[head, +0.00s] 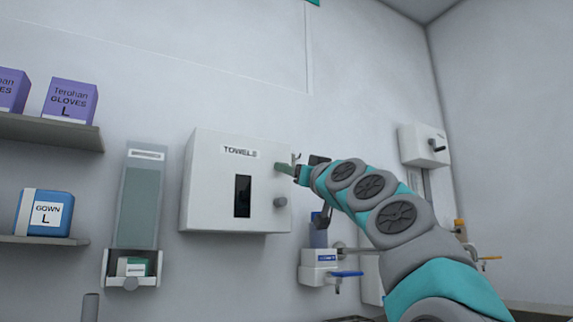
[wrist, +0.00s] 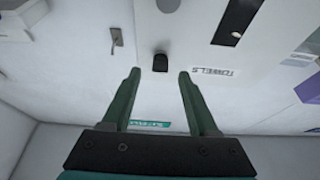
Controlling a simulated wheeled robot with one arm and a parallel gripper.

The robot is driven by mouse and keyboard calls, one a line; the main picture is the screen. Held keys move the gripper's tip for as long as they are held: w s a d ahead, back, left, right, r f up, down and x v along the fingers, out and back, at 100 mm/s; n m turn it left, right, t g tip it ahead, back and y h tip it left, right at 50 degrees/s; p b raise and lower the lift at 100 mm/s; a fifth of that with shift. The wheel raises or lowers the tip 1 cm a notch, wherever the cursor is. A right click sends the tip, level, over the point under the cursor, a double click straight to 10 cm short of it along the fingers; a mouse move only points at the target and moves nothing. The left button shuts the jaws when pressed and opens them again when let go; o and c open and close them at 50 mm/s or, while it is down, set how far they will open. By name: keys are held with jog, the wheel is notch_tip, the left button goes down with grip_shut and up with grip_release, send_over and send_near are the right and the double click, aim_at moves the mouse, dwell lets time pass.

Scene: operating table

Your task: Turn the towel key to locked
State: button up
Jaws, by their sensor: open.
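The white box labelled TOWELS (head: 213,190) hangs on the wall in the head view, with a dark window and a round grey knob (head: 280,202) on its right side. In the wrist view the box (wrist: 205,85) appears upside down. A small black piece, apparently the towel key (wrist: 160,62), sticks out from its face. My gripper (wrist: 157,73) is open, its two green fingers on either side of the key with gaps to both. In the head view my gripper (head: 288,167) is at the box's upper right and hides the key; its turn position is unclear.
A small metal hook (wrist: 117,38) is on the wall beside the box. A tall dispenser (head: 138,200) hangs left of it, and shelves with glove boxes (head: 70,102) and a gown box (head: 44,213) are farther left. A blue-levered dispenser (head: 320,262) is below my arm.

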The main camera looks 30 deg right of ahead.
jog(key=shift+p+x, duration=0.5)
jog(key=shift+x, duration=1.2)
grip_shut()
